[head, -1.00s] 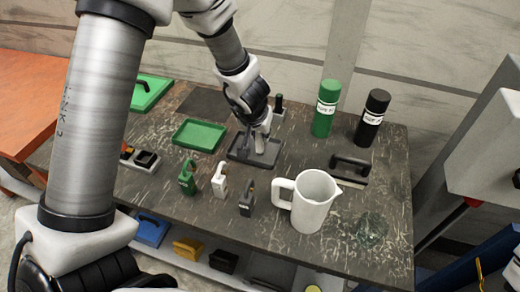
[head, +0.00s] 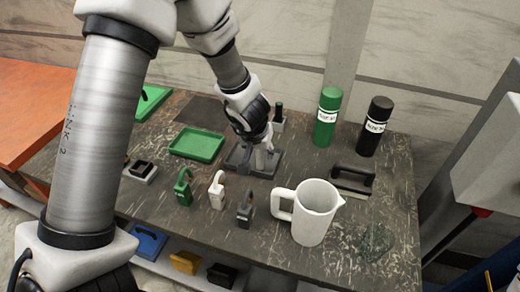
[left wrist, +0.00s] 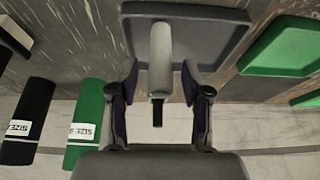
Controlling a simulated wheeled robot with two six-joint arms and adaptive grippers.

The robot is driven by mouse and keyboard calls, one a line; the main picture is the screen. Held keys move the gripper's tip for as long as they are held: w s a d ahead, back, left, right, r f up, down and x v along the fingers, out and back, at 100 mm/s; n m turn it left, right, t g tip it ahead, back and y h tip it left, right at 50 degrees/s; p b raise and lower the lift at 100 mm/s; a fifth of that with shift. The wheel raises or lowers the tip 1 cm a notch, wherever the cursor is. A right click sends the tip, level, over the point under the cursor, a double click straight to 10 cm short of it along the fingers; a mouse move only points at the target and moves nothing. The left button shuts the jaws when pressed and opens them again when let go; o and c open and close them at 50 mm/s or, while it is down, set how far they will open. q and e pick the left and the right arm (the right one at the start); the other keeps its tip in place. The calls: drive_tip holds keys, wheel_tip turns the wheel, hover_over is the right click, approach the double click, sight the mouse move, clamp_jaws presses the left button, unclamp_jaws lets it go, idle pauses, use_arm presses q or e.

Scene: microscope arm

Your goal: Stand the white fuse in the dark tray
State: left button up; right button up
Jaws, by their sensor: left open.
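The dark tray (head: 236,159) lies on the workbench in the middle of the head view. It also shows at the top of the left wrist view (left wrist: 222,28). The white fuse (head: 261,160) looks pale grey and stands in the tray, roughly upright. In the left wrist view the fuse (left wrist: 160,55) shows between my left fingers, with a gap on each side. My left gripper (head: 257,152) is open around it, low over the tray. The gripper partly hides the fuse and tray in the head view. My right gripper is not in view.
A green tray (head: 197,145) lies left of the dark one. Green (head: 327,117) and black (head: 375,127) bottles stand at the back right. Padlocks (head: 217,191) and a white jug (head: 312,212) stand in front.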

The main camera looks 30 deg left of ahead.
use_arm(q)
drive_tip(key=p+v, duration=0.7)
drive_tip(key=v, duration=0.5)
drive_tip(key=shift+r, duration=0.1)
idle(0.5)
